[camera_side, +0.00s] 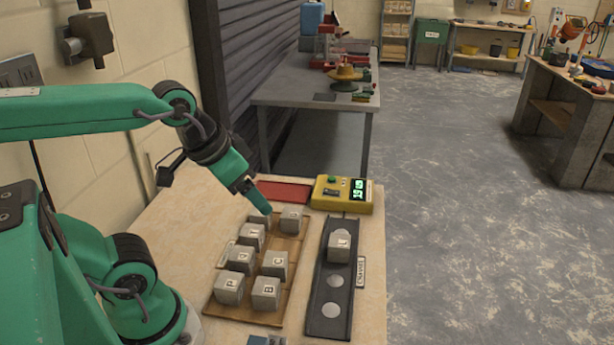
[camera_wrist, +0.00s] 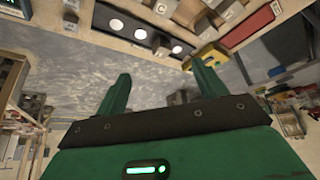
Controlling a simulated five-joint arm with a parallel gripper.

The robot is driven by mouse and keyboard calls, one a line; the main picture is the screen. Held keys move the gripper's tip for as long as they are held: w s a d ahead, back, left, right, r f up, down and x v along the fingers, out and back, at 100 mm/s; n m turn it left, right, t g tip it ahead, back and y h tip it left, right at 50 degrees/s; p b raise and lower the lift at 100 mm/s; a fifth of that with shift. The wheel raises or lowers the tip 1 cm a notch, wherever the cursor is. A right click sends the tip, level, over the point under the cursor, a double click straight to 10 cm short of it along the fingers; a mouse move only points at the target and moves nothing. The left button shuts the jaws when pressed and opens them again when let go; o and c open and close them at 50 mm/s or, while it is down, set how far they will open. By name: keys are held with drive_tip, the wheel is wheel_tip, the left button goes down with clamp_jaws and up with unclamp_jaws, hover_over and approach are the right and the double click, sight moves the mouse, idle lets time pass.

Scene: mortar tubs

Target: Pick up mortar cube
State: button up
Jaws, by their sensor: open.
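Several grey mortar cubes with letters on top stand on a wooden board (camera_side: 212,307) in the side view. They include a front cube (camera_side: 265,294), a middle cube (camera_side: 273,265) and a far right cube (camera_side: 291,219). Another grey cube (camera_side: 340,246) stands on a dark strip (camera_side: 317,325) with round pale spots. My gripper (camera_side: 265,209) is above the board's far end, left of the far right cube. In the wrist view my gripper (camera_wrist: 160,68) has its two green fingers spread wide, with no cube visibly held. Part of the far cubes is hidden behind the gripper.
A yellow box (camera_side: 343,194) with a lit display and a red flat tray (camera_side: 285,190) lie beyond the board. A small label (camera_side: 361,271) stands right of the strip. A grey bench (camera_side: 285,88) stands behind. Open floor lies to the right.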

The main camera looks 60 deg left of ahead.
drive_tip(key=shift+w, duration=0.15)
drive_tip(key=m+g, duration=0.5)
drive_tip(key=m, duration=0.4)
hover_over(340, 241)
drive_tip(key=f, duration=1.4)
drive_tip(key=shift+s+d+f, duration=0.1)
drive_tip(key=shift+s, duration=0.1)
drive_tip(key=shift+w+f+g, duration=0.2)
drive_tip(key=shift+f+g, duration=0.1)
drive_tip(key=shift+f, duration=4)
